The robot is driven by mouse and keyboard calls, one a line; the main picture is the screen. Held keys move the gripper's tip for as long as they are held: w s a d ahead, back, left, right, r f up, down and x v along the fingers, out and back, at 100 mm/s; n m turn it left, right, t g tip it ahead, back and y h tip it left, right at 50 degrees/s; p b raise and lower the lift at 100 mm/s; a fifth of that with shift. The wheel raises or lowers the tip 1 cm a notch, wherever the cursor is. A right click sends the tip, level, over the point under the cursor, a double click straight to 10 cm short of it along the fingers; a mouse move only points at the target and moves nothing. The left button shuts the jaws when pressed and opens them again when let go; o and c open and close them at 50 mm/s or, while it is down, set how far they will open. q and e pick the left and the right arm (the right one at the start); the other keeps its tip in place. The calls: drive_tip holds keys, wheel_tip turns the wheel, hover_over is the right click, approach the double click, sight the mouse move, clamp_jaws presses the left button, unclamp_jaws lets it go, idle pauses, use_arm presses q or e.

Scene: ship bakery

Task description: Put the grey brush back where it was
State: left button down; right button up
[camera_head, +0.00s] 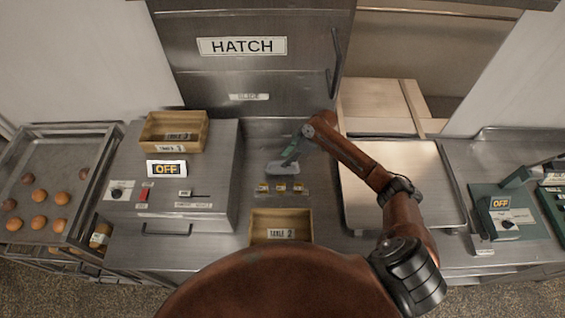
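A small grey block-like thing (282,168), which may be the grey brush, lies low over the steel counter below the hatch. My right arm comes in from the lower right, and its gripper (291,152) points down at this grey thing, touching or just above it. The fingers are small and dark green-grey here, so I cannot tell whether they are shut on it. A low holder with several yellow-marked slots (281,188) sits just in front of the grey thing. My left gripper is not in view.
A wooden box (268,213) marked TABLE stands in front of the holder. Another wooden box (152,146) stands on the steel unit (222,170) at left, beside an OFF sign. A bun tray (70,155) is far left. A pale board (375,205) lies under my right arm. A green OFF device (483,205) is at right.

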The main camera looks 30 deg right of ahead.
drive_tip(key=shift+v, duration=1.55)
drive_tip(key=shift+c, duration=0.5)
